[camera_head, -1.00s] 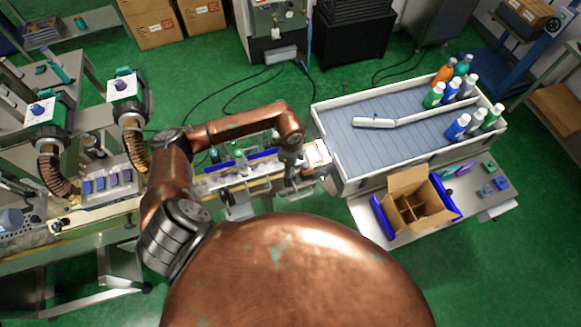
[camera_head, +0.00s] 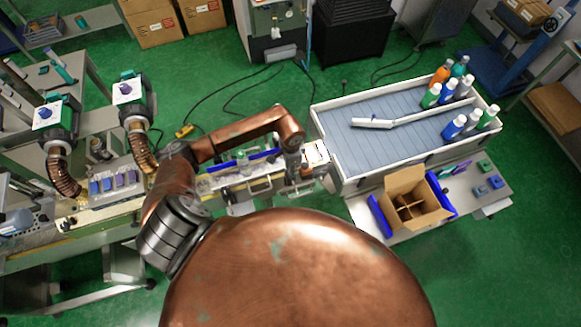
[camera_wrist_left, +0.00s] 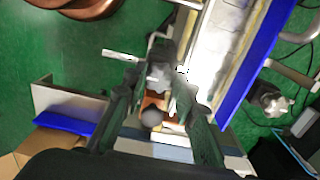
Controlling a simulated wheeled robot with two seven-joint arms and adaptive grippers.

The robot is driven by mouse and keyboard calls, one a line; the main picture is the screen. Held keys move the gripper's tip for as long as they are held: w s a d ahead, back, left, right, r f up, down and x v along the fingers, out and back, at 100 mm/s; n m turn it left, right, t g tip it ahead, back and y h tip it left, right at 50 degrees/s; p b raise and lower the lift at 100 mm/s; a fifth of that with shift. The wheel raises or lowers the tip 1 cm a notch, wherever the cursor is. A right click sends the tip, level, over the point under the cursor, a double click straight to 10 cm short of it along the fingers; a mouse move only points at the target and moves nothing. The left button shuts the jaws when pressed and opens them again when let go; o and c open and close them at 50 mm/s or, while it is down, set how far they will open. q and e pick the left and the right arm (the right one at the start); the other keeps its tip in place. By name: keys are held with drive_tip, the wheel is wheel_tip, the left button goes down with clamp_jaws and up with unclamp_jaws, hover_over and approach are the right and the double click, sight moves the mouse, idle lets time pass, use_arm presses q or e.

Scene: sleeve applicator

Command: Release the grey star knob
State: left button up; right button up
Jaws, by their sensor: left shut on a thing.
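In the left wrist view a grey star knob (camera_wrist_left: 159,78) sits between the fingertips of my left gripper (camera_wrist_left: 160,84), which is shut on it. The fingers hide part of the knob and its mounting. A second grey star-shaped knob (camera_wrist_left: 271,99) stands free at the right of this view. In the head view my left gripper (camera_head: 293,165) is small and dark, low at the right end of the narrow conveyor, and the held knob cannot be made out there. My right gripper shows in neither view.
A narrow conveyor with a blue rail (camera_wrist_left: 252,55) runs beside the gripper. A wide grey conveyor table (camera_head: 390,140) with several bottles stands to the right, with an open carton (camera_head: 408,205) in front. Two applicator heads (camera_head: 128,90) stand at the left.

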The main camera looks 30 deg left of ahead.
use_arm(q)
drive_tip(key=shift+a, duration=0.1)
idle(0.4)
drive_tip(key=o, duration=1.2)
drive_tip(key=shift+c, duration=0.2)
drive_tip(key=shift+r, duration=0.1)
wheel_tip(320, 180, up, 12)
